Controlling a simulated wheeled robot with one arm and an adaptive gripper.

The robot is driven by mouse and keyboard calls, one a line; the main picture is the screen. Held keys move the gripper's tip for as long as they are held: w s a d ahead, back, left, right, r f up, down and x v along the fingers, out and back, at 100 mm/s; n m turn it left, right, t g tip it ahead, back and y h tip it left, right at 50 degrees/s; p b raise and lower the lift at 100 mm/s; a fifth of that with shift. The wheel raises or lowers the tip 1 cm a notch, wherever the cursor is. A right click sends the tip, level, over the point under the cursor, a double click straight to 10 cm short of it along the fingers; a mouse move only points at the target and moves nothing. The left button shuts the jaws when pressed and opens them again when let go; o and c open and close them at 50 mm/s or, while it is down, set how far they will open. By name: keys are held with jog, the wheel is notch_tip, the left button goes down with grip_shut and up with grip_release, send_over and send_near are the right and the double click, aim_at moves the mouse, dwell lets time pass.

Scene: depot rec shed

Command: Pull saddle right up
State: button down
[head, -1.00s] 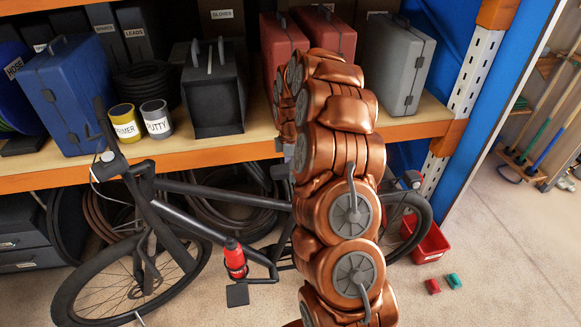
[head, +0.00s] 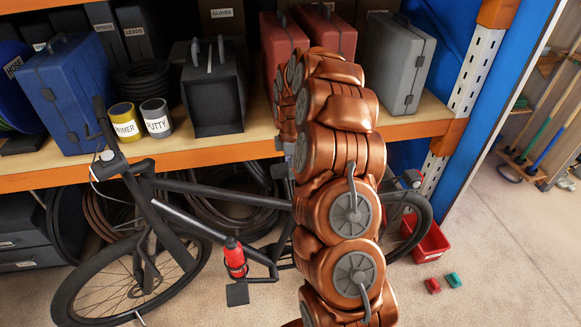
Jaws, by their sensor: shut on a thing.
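The black bicycle (head: 220,194) stands in front of the shelf, its handlebar at the left and its rear wheel at the right. My copper-coloured arm covers the middle of it, including most of the saddle area and seat post. My gripper (head: 281,163) shows only as a small grey and dark part at the left edge of the arm, above the rear of the frame. It is shut at the saddle. The saddle's outline and tilt cannot be made out behind the arm.
The shelf edge (head: 200,172) runs just behind the bicycle. Cases, a dark open box (head: 214,105) and two tins stand on it. A red bottle (head: 235,258) is on the frame.

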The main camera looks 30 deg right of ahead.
jog(key=d+r, duration=0.1)
jog(key=r, duration=0.2)
jog(key=d+r+b, duration=0.1)
jog(key=r, duration=0.3)
jog(key=s+d+r, duration=0.1)
jog(key=r, duration=0.2)
jog(key=shift+r, duration=0.25)
jog(key=c, duration=0.7)
grip_release()
jog(key=shift+s+r, duration=0.1)
jog(key=shift+r, duration=0.05)
jog(key=shift+o, duration=1.1)
jog(key=shift+f, duration=0.2)
jog(key=shift+b, duration=0.3)
notch_tip(320, 180, up, 12)
